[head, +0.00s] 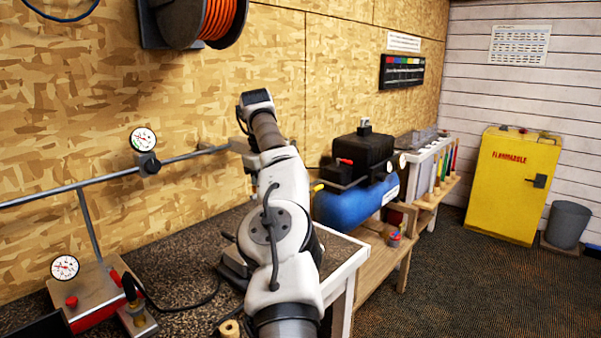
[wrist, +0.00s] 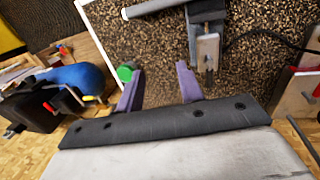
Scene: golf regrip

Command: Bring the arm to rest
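My gripper (wrist: 159,68) shows in the wrist view with two purple fingers spread apart and nothing between them, above the speckled bench top (wrist: 150,48). A small green round thing (wrist: 125,73) is at the tip of the left finger; I cannot tell whether they touch. In the head view my white arm rises in the middle of the picture and bends at the top. My fingers cannot be made out there.
A clamp-like holder (wrist: 207,45) and a grey rod (wrist: 155,8) are near the fingers. A blue compressor (head: 352,205) stands right of my arm; a gauge pipe (head: 110,176) and red-and-silver unit (head: 95,300) are left.

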